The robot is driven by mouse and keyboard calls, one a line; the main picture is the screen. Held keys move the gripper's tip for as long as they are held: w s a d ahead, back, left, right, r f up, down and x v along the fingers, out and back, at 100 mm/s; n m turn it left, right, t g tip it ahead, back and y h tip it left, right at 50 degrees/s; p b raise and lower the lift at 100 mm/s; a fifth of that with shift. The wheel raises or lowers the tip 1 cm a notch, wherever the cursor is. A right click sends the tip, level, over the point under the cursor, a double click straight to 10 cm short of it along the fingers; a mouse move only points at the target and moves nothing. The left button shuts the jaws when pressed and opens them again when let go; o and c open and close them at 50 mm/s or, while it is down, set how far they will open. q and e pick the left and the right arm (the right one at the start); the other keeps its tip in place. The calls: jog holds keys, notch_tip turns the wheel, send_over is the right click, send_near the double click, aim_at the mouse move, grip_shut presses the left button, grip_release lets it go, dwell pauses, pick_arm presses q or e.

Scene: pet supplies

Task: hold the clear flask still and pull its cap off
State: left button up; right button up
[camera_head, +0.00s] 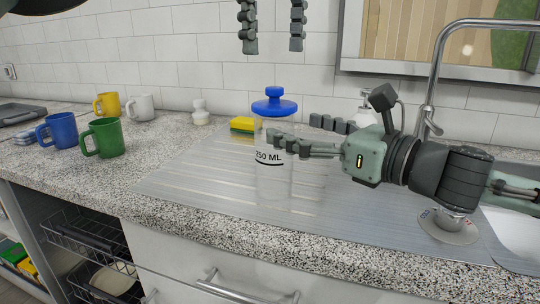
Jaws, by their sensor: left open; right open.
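The clear flask (272,182) stands upright on the ribbed steel drainboard and bears a "250 ML" mark. Its blue cap (274,106) sits at its top, with a knob above a wide disc. My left gripper (273,48) is open, fingers pointing down, above the cap and apart from it. My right gripper (291,131) comes in from the right at the flask's upper body, open. Its nearer finger passes in front of the flask and partly hides it. Its farther finger shows just right of the flask. I cannot tell whether either finger touches the glass.
A yellow and green sponge (242,125) lies behind the flask. A faucet (429,110) and a soap dispenser (365,108) stand at the right. Blue (58,131), green (104,138), yellow (107,104) and white (140,107) mugs stand at the left. The drainboard left of the flask is clear.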

aim_at(274, 122)
pick_arm(q)
jog(key=shift+w, duration=0.1)
pick_arm(e)
jog(key=x, duration=0.5)
jog(key=shift+w+a, duration=0.25)
jog(key=shift+w, duration=0.05)
jog(key=shift+c, duration=0.3)
jog(key=c, duration=1.7)
pick_arm(q)
jog(key=shift+o, duration=0.9)
jog(key=shift+a+f, duration=0.1)
